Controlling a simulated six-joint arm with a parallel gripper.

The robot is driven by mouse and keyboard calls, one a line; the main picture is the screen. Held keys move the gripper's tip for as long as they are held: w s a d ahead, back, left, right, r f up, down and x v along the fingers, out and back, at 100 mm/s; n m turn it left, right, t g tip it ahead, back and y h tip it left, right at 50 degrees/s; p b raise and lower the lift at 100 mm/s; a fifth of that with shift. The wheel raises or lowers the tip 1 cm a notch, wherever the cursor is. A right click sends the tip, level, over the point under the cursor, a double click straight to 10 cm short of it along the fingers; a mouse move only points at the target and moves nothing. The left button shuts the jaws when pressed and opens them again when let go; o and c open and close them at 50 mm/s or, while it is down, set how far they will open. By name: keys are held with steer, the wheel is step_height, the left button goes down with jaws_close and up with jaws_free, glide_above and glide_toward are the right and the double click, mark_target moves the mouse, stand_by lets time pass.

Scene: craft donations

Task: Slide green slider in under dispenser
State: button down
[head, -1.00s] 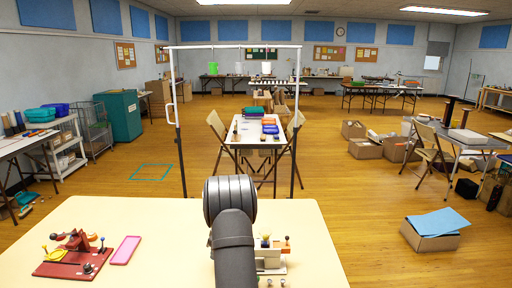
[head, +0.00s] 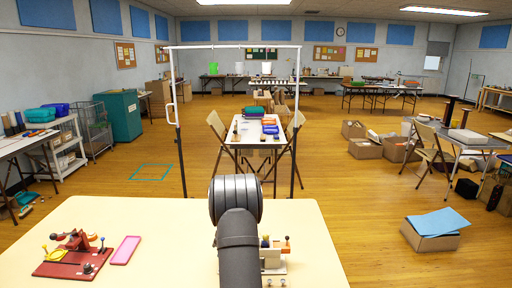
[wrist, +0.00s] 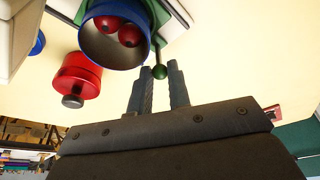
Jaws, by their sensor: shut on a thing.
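In the wrist view my gripper (wrist: 158,68) has its two fingers on either side of a small round green knob (wrist: 160,73), shut on it. The knob sits on a thin green stem that runs to the green slider (wrist: 157,16), partly cut off by the top edge. Beside it is a blue round tube or cup (wrist: 88,47) with two red balls (wrist: 129,36) inside; I cannot tell if it is the dispenser. In the head view my arm hides the gripper and most of the pale device (head: 272,262).
A red cylinder with a grey knob (wrist: 76,78) stands near the blue tube. On the cream table (head: 170,240) are a red-based device (head: 62,262) and a pink tray (head: 126,249) at the left. The table between the tray and my arm is clear.

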steer(key=shift+d, duration=4.6)
steer(key=c, duration=1.5)
jaws_free()
steer(key=shift+f, duration=0.1)
steer(key=shift+c, duration=0.2)
steer(key=shift+o, duration=0.5)
step_height(320, 180, up, 8)
steer(key=shift+d, duration=0.2)
steer(key=shift+a+f, duration=0.1)
steer(key=shift+a, duration=0.1)
steer(key=shift+a, duration=0.1)
